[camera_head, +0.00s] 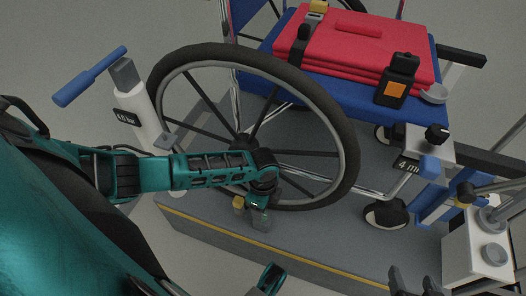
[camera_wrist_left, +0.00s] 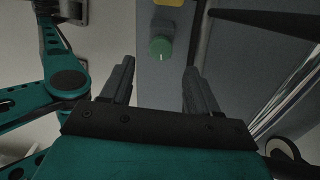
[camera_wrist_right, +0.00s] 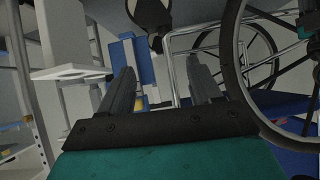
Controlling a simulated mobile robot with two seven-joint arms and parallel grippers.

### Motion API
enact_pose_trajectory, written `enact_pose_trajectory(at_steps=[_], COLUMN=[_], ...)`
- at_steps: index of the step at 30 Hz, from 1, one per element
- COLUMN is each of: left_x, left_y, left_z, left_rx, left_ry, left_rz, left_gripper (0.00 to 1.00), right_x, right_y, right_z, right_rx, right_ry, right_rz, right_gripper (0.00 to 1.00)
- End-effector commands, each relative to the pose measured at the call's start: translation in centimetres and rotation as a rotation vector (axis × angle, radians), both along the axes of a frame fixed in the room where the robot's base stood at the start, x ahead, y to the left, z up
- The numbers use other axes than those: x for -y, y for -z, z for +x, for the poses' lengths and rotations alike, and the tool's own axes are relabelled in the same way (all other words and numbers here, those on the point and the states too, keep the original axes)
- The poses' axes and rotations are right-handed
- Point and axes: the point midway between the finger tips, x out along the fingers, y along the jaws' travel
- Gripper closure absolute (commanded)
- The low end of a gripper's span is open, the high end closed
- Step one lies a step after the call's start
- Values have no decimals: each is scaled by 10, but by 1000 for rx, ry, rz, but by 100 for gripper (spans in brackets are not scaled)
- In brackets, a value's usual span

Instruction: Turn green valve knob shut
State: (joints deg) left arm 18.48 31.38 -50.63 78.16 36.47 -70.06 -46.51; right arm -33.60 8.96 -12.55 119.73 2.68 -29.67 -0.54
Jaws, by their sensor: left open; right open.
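The green valve knob (camera_wrist_left: 160,47) shows in the left wrist view, on a grey panel (camera_wrist_left: 150,85) below a yellow tag. My left gripper (camera_wrist_left: 157,70) is open and empty. The knob appears between and beyond its fingertips, apart from them. In the head view my left arm reaches across in front of the wheelchair wheel; I cannot clearly make out the knob or the left fingers there. My right gripper (camera_head: 413,280) is open at the bottom right of the head view. Its fingers (camera_wrist_right: 162,65) are also apart and empty in the right wrist view.
A wheelchair with a large wheel (camera_head: 330,110) and folded red cloth (camera_head: 355,45) stands on a grey platform (camera_head: 300,262). A white post with a blue handle (camera_head: 90,76) is at left. A white box (camera_head: 480,262) stands at right, near my right gripper.

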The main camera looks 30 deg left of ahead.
Motion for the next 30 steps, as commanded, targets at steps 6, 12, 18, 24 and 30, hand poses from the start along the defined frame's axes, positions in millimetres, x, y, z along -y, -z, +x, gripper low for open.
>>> enact_pose_trajectory(at_steps=[6,12,18,24,30], left_x=[1,0,0,0,0], left_y=[43,56,57,57,57], left_z=[0,0,0,0,0], left_rx=[0,2,2,2,2], left_ry=[0,0,1,0,0], left_rz=[0,-1,-1,-1,-1], left_gripper=[40,40,40,48,67], right_x=[-8,-14,-15,-15,-13], right_y=[8,9,2,2,4], right_z=[3,4,7,8,7], right_rx=[4,3,15,18,15], right_ry=[-4,-10,-12,-12,-12], right_rz=[23,33,36,35,31], right_gripper=[36,36,36,36,36])
